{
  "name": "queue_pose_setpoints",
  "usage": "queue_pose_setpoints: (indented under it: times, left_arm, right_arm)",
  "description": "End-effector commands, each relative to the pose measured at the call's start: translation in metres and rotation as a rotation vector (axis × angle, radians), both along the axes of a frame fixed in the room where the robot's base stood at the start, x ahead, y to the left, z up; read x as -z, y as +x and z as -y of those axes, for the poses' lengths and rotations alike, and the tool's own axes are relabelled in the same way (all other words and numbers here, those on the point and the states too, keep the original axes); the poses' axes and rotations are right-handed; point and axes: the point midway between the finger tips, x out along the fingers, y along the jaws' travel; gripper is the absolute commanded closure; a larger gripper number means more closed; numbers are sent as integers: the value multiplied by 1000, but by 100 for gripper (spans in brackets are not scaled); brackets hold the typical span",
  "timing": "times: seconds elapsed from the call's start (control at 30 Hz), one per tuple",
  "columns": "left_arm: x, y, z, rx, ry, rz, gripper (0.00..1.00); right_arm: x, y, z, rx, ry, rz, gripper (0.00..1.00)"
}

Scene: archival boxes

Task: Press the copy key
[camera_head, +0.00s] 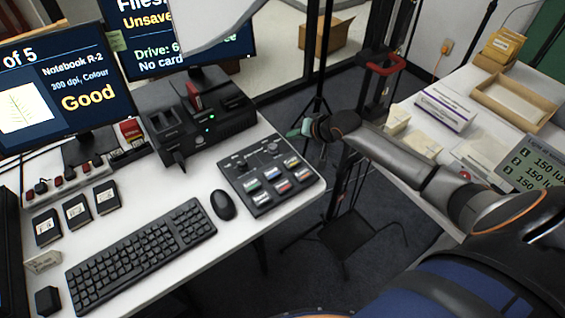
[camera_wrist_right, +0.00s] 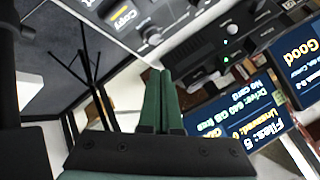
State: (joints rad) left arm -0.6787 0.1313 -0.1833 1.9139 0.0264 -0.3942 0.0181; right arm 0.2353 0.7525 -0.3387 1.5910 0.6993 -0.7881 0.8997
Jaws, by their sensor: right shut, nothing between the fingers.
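The control panel (camera_head: 243,168) lies on the white desk, right of the mouse, with several coloured keys and knobs. The copy key (camera_wrist_right: 123,17), with a yellow label reading "Copy", shows near the top of the right wrist view. I cannot read which key it is in the head view. My right gripper (camera_head: 296,132) has green fingers and is held beyond the panel's far right corner, apart from the keys. Its fingers (camera_wrist_right: 161,75) are together and empty. My left gripper is not in view.
The black dock (camera_head: 225,125) with a green light stands behind the panel. The mouse (camera_head: 223,205) and keyboard (camera_head: 140,255) are to its left. Two monitors stand behind. A tripod and floor gap separate the desk from a right-hand table with boxes (camera_head: 445,107).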

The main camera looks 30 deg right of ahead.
Motion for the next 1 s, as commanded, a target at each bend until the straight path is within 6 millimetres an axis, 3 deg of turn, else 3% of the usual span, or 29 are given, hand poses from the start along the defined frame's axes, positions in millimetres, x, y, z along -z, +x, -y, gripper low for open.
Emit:
queue_pose_setpoints:
  times: [0.47,0.67,0.83,1.0]
  left_arm:
    - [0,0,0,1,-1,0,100]
    - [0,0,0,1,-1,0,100]
    - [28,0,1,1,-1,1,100]
    - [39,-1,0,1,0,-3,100]
  right_arm:
    - [7,0,0,2,2,-2,100]
    - [31,0,0,2,1,-2,100]
    - [62,0,0,1,-1,0,100]
    - [78,0,0,2,1,1,100]
